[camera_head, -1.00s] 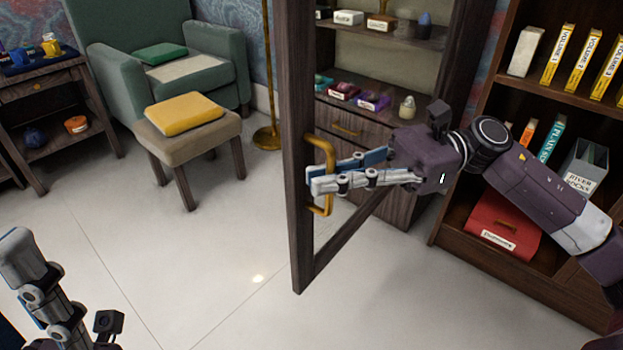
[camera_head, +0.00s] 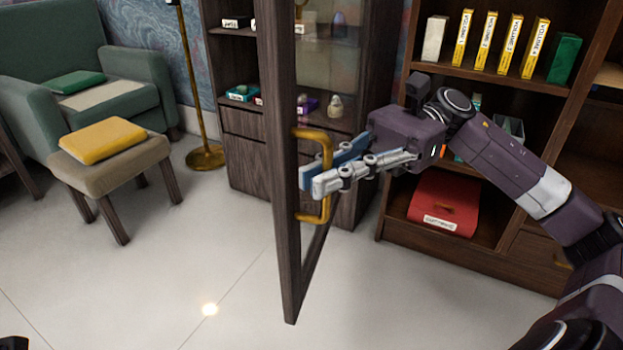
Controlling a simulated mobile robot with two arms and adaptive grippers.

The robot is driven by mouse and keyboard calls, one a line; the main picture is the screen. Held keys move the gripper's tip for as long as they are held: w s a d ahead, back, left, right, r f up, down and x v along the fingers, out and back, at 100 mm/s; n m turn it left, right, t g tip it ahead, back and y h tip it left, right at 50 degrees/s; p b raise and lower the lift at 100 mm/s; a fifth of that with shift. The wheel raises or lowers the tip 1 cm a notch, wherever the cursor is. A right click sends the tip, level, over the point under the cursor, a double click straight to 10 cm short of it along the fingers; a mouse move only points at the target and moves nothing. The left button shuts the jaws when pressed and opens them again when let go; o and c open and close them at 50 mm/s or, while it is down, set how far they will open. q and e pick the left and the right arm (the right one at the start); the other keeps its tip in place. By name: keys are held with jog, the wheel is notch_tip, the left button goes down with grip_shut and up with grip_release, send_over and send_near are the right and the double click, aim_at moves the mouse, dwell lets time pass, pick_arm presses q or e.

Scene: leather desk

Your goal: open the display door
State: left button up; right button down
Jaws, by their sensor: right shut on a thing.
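The display door (camera_head: 281,130) is a dark wood frame that stands swung out from the display cabinet (camera_head: 240,160), seen nearly edge-on. Its brass handle (camera_head: 327,165) is an upright pull on the door's near edge. My right gripper (camera_head: 312,184) reaches in from the right and is shut on the handle, its fingers around the upright bar at mid-height. The fingers partly hide the bar.
A bookshelf (camera_head: 490,260) with yellow volumes and a red box (camera_head: 445,200) stands at the right. A stool (camera_head: 150,163), an armchair (camera_head: 40,60) and a brass lamp stand (camera_head: 190,80) are at the left. The floor (camera_head: 130,285) in front is clear.

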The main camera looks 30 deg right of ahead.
jog(key=shift+s+d+r, duration=0.1)
jog(key=shift+d+r, duration=0.05)
jog(key=shift+d, duration=0.1)
dwell(0.3)
jog(key=c, duration=2.3)
grip_release()
jog(key=shift+c, duration=0.2)
jog(key=w+d, duration=0.1)
jog(key=d, duration=1.1)
jog(key=shift+w, duration=0.3)
